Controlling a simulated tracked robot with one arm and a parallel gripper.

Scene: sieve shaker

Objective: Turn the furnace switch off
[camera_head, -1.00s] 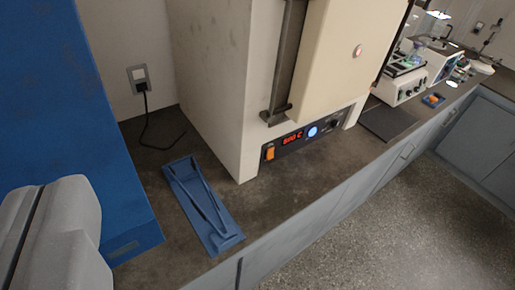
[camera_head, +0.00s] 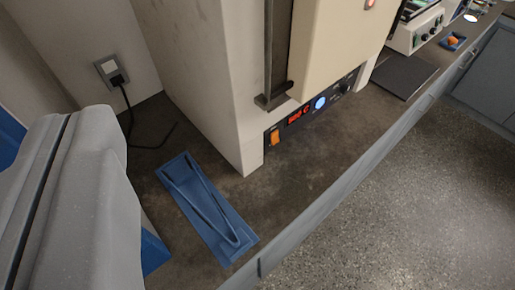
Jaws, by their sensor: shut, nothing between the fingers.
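The furnace (camera_head: 225,80) is a large cream cabinet on the dark counter. Its black control strip runs along the bottom front. The orange furnace switch (camera_head: 275,138) is at the strip's left end, beside a red lit display (camera_head: 298,115) and a round blue lit button (camera_head: 320,103). Whether the switch is pressed on or off is too small to tell. My gripper (camera_head: 75,125) is the large grey shape at the left edge, its halves together along a dark seam. It is shut and empty, appears well left of the switch, and touches nothing visible.
A blue tray with tongs (camera_head: 208,210) lies on the counter between my gripper and the furnace. A wall socket with a black cable (camera_head: 112,72) is behind. A dark mat (camera_head: 405,75) and a white instrument (camera_head: 418,32) are to the right. Counter before the switch is clear.

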